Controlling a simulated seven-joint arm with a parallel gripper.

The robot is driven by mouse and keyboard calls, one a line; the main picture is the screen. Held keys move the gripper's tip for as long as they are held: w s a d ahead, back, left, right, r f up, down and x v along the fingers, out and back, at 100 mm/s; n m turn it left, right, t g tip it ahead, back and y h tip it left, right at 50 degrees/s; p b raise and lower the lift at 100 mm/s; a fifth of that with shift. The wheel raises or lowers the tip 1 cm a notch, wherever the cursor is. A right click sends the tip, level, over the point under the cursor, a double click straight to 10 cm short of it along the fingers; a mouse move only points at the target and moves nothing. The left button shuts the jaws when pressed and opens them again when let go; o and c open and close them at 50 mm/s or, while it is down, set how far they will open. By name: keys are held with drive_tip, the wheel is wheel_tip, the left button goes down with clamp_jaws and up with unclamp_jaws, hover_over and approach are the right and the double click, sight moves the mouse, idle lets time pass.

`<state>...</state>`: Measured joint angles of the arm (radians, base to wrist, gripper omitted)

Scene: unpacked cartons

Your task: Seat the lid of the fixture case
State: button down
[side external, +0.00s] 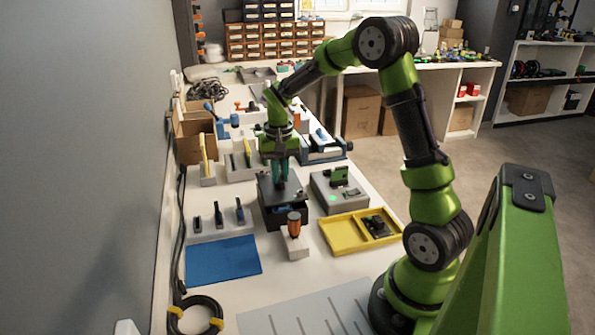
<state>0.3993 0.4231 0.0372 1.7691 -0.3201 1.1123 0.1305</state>
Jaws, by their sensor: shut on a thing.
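The fixture case (283,221) is a dark, box-shaped body on the white bench, near the middle of the side external view. Its dark grey lid (266,188) is a flat plate over the case. My gripper (280,183) points down from above, with teal fingers shut on the middle of the lid. A gap shows between lid and case at the front, with something blue in it. I cannot tell whether the lid touches the case at the back. The fingertips are too small to make out clearly.
A grey box with a green part (340,190) stands close to the right. A yellow tray (345,235) and an orange-handled tool in a white block (294,235) are in front. A blue mat (222,260) lies front left. Slotted holders and a blue vise (325,150) stand behind.

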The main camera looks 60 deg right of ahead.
drive_tip(key=shift+f, duration=0.15)
drive_tip(key=shift+f, duration=1)
drive_tip(key=c, duration=1.1)
unclamp_jaws()
drive_tip(key=shift+o, duration=0.2)
wheel_tip(320, 180, up, 17)
